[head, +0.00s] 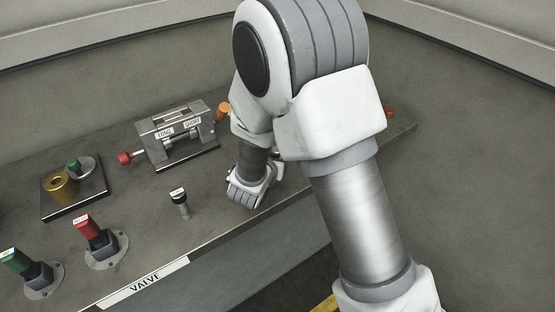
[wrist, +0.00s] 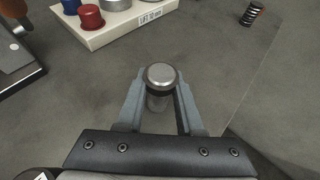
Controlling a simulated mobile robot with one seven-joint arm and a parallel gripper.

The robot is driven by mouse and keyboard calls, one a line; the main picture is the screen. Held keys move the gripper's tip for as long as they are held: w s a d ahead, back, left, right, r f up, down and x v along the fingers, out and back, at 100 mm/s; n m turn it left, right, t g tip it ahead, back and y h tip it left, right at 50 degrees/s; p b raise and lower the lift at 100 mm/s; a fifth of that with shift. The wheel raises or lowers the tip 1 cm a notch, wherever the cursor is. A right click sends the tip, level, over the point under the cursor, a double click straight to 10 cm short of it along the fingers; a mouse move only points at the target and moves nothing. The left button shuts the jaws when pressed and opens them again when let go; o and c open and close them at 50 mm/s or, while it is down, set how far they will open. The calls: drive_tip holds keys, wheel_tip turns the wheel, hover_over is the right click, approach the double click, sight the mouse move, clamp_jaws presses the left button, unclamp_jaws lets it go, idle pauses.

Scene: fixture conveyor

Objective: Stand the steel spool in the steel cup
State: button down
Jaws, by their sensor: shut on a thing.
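My gripper (wrist: 160,88) is shut on the steel spool (wrist: 161,73), with one finger on each side of it. The spool shows a bright round top over a dark band, and a paler lower part shows between the fingers. It looks roughly upright; its foot is hidden, so I cannot tell whether it touches the table. A grey round metal piece (wrist: 115,4) is cut off by the top edge of the wrist view; I cannot tell whether it is the steel cup. My arm hides the fingers and spool in the head view.
A pale tray (wrist: 128,30) marked "LIFT 10 mm" holds the grey piece, a red piece (wrist: 90,17) and a blue one. A black spring (wrist: 251,14) lies at upper right. A slide fixture (head: 180,138), dark plate (head: 88,202) and red-topped switch (head: 95,235) stand on the bench.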

drive_tip(key=shift+r+p, duration=3)
drive_tip(key=shift+r, duration=1.55)
